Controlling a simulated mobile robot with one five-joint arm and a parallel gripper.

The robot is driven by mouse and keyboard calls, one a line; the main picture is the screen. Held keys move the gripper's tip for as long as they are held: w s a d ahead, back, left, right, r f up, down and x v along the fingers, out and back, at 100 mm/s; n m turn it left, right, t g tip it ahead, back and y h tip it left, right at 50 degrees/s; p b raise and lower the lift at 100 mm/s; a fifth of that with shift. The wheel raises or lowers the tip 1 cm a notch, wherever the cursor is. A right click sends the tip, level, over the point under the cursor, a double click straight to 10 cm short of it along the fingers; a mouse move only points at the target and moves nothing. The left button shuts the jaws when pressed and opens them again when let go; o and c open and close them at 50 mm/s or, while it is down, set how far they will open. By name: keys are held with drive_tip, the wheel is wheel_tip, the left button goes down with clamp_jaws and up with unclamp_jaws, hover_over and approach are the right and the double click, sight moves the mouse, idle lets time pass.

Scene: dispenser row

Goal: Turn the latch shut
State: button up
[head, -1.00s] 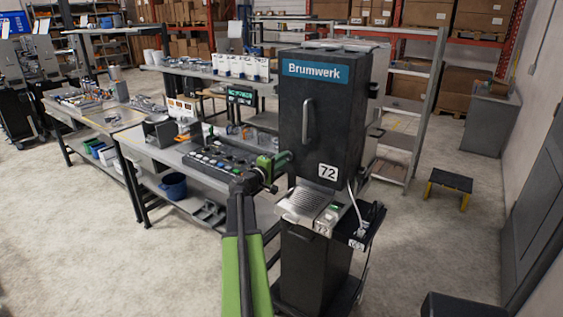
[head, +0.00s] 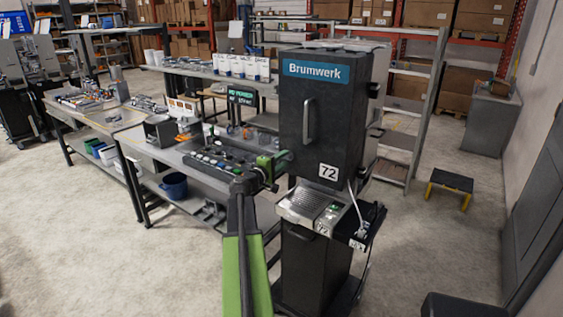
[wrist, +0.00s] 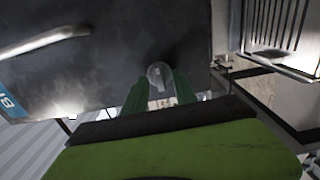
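A dark dispenser cabinet (head: 322,115) labelled Brumwerk stands right of centre in the head view, its door looking closed. The latch (wrist: 158,74) shows in the wrist view as a small pale round piece with a short grey bar on the dark door face. In the head view the gripper hides it. My gripper (head: 284,160) is at the left side of the door front. In the wrist view its two green fingers (wrist: 160,88) stand apart, one on each side of the latch. I cannot tell whether they touch it.
The door's bar handle (head: 308,120) is above and right of my gripper. A metal tray (head: 300,204) juts out below the door. A workbench (head: 170,156) with a control panel (head: 222,160) stands close on the left. The floor in front is clear.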

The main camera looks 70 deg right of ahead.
drive_tip(key=v, duration=1.7)
drive_tip(key=shift+a, duration=0.25)
drive_tip(key=shift+w, duration=0.15)
